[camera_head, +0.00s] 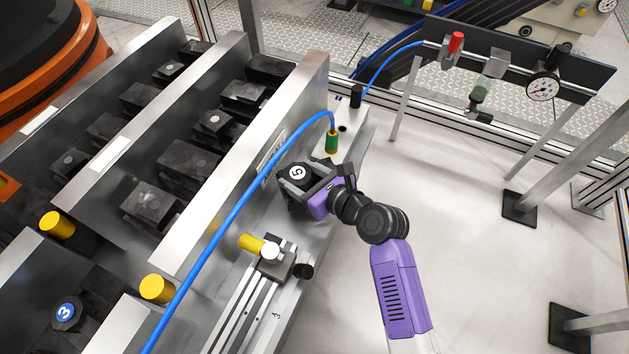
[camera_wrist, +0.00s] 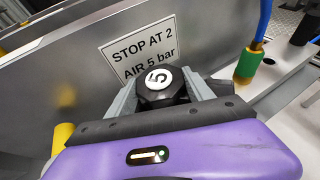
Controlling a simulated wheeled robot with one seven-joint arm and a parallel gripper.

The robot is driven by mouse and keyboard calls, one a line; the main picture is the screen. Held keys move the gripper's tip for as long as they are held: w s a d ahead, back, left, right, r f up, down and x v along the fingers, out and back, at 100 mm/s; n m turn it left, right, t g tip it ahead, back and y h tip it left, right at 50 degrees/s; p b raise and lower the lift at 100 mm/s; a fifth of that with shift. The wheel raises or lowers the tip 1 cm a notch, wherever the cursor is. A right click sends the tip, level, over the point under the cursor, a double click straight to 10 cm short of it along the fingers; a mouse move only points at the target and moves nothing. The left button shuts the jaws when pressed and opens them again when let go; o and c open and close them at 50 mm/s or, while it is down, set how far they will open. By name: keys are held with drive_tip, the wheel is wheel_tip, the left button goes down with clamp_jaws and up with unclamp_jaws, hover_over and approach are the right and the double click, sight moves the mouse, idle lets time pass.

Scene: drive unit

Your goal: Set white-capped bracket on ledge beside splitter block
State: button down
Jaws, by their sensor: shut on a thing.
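My gripper (camera_head: 296,180) is shut on a black bracket with a round white cap (camera_head: 297,172) marked 5. In the wrist view the same bracket (camera_wrist: 152,93) sits between the grey fingers of my gripper (camera_wrist: 165,98), cap facing up. It is close to the upright metal panel, over the metal ledge (camera_head: 315,228); whether its underside touches the ledge is hidden. A metal block with a yellow knob and a white ball-like top (camera_head: 277,262) stands nearer on the ledge. I cannot tell for certain which part is the splitter block.
A blue hose (camera_head: 215,218) arches close to the gripper and ends in a green fitting (camera_head: 332,142) beyond it, also in the wrist view (camera_wrist: 246,66). A "STOP AT 2 AIR 5 bar" label (camera_wrist: 143,52) is on the panel. Open floor (camera_head: 455,210) lies right.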

drive_tip(key=shift+d+f+b, duration=0.1)
drive_tip(key=shift+f+b, duration=1.6)
drive_tip(key=shift+f, duration=1.35)
drive_tip(key=shift+w+f+b, duration=0.15)
drive_tip(key=shift+f+b, duration=0.1)
drive_tip(key=shift+b, duration=0.05)
drive_tip(key=shift+r, duration=0.1)
drive_tip(key=shift+c, duration=2)
unclamp_jaws()
drive_tip(key=shift+f, duration=0.35)
drive_tip(key=shift+r, duration=0.1)
drive_tip(key=shift+s+r, duration=0.15)
drive_tip(key=shift+s, duration=0.15)
drive_tip(key=p+v, duration=0.4)
drive_tip(key=v, duration=0.7)
drive_tip(key=shift+s+r, duration=0.15)
